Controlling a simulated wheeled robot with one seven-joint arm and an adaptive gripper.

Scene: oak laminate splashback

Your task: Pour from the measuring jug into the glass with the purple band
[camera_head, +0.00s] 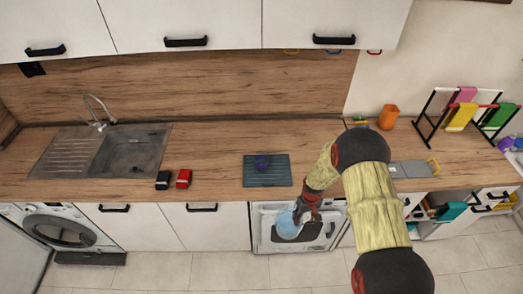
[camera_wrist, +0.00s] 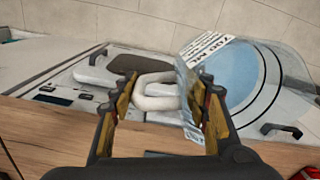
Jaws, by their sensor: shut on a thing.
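The measuring jug (camera_head: 287,226) is clear with light blue contents. My gripper (camera_head: 306,210) is shut on its handle and holds it out in front of the counter's front edge. In the wrist view the pale looped handle (camera_wrist: 156,92) sits between the fingers of my gripper (camera_wrist: 167,93), and the jug's body (camera_wrist: 245,75) with printed markings lies to the right. The glass with the purple band (camera_head: 262,161) stands on a dark grey mat (camera_head: 252,180) on the counter, behind and left of the jug, apart from it. Its inside is too small to read.
A black item (camera_head: 163,180) and a red item (camera_head: 184,179) lie left of the mat. The sink (camera_head: 130,152) is farther left. An orange cup (camera_head: 388,117) and a towel rack (camera_head: 437,115) stand at the right. The counter between red item and mat is clear.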

